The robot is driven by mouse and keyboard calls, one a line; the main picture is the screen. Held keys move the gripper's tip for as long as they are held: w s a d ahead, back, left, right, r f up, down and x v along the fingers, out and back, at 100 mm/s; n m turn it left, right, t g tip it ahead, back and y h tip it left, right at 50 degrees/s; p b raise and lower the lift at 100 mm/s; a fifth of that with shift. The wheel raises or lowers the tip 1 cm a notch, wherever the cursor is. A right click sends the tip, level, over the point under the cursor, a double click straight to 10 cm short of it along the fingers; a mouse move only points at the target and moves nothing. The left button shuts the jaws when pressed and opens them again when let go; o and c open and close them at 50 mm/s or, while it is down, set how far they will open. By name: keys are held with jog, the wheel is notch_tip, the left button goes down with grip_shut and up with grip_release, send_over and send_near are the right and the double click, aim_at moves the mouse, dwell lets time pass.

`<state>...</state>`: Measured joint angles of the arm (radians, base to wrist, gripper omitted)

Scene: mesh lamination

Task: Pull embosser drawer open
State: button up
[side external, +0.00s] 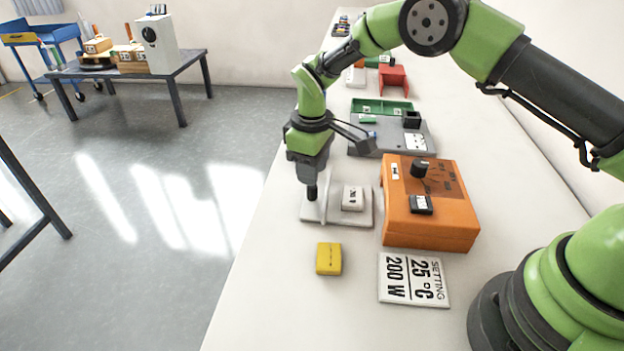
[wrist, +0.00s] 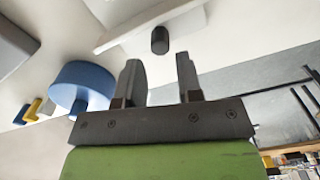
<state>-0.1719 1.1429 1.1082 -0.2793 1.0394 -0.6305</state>
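A low white unit (side external: 336,213) stands on the bench near its left edge, and I take it as the embosser drawer. It has a thin upright white panel with a dark round knob, and a white labelled block (side external: 352,197) lies on it. My gripper (side external: 312,183) points down at the knob's side of the panel. In the wrist view my gripper (wrist: 158,62) is open, its two fingers apart and empty. The black knob (wrist: 160,40) shows just beyond the fingertips, between them. The white panel (wrist: 150,22) is behind it. I cannot tell whether the fingers touch the knob.
An orange box (side external: 430,228) with a black knob stands to the right. A yellow block (side external: 328,259) and a settings card (side external: 413,280) lie nearer. A grey plate (side external: 370,142) with a green tray (side external: 381,105) is behind. The wrist view shows a blue round part (wrist: 85,78).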

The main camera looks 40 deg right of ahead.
notch_tip(320, 180, up, 6)
jog(key=shift+r, duration=0.2)
jog(key=s+d+r+m+t+y, duration=0.1)
jog(key=s+d+r+m+t, duration=0.1)
jog(key=s+r, duration=0.5)
jog(key=s+d+r+m+t, duration=0.1)
jog(key=s+r+m+t, duration=0.2)
jog(key=r, duration=0.7)
jog(key=s+d+r+m+t+y, duration=0.1)
jog(key=s+m, duration=0.4)
jog(key=s, duration=1.1)
jog(key=shift+s+d+r+t, duration=0.2)
jog(key=shift+s+r+t, duration=0.2)
jog(key=shift+t, duration=0.2)
